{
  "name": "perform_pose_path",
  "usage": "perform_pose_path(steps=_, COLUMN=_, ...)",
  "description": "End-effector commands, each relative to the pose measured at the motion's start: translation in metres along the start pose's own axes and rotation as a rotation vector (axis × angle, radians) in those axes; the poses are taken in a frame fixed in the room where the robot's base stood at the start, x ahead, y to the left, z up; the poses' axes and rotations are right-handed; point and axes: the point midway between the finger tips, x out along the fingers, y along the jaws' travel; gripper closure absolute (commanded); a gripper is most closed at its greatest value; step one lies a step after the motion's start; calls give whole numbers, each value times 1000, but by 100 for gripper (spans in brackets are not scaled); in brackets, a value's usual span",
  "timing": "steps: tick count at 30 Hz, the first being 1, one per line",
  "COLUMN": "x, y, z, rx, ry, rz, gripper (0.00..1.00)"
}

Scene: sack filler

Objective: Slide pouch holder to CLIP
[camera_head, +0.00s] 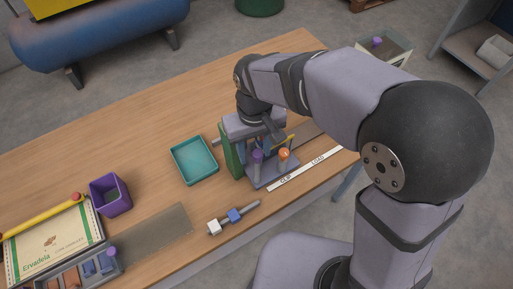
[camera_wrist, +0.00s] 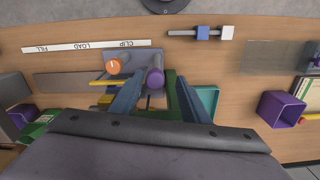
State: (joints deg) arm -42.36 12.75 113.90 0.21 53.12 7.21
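The pouch holder is a grey-purple plate (camera_head: 265,176) with a purple-knobbed post (camera_head: 258,156) and an orange knob (camera_head: 284,153). It sits beside the CLIP end of the white label strip (camera_head: 305,168). In the wrist view the plate (camera_wrist: 145,55) lies alongside the word CLIP, with the orange knob (camera_wrist: 113,66) to the left. My gripper (camera_wrist: 158,84) points down over the holder. Its fingers stand apart on either side of the purple knob (camera_wrist: 155,77), with gaps visible. In the head view my arm and wrist partly hide the fingers and holder.
A green upright (camera_head: 231,157) stands close to the holder. A teal tray (camera_head: 194,160) and a purple bin (camera_head: 110,193) lie to the left. A rod with blue and white blocks (camera_head: 234,216) lies near the front edge. Bare wood lies between them.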

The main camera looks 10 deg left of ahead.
Motion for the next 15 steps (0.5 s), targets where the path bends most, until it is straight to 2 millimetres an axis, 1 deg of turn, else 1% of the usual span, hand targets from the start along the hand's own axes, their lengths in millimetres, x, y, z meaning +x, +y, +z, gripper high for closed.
perform_pose_path(steps=5, x=0, y=1, z=0, rx=0, ry=-2, rz=2, gripper=58)
perform_pose_path(steps=8, x=-3, y=1, z=0, rx=0, ry=0, rz=2, gripper=58)
perform_pose_path(steps=11, x=-11, y=1, z=-1, rx=0, ry=2, rz=2, gripper=58)
perform_pose_path(steps=15, x=-29, y=1, z=-1, rx=0, ry=4, rz=2, gripper=58)
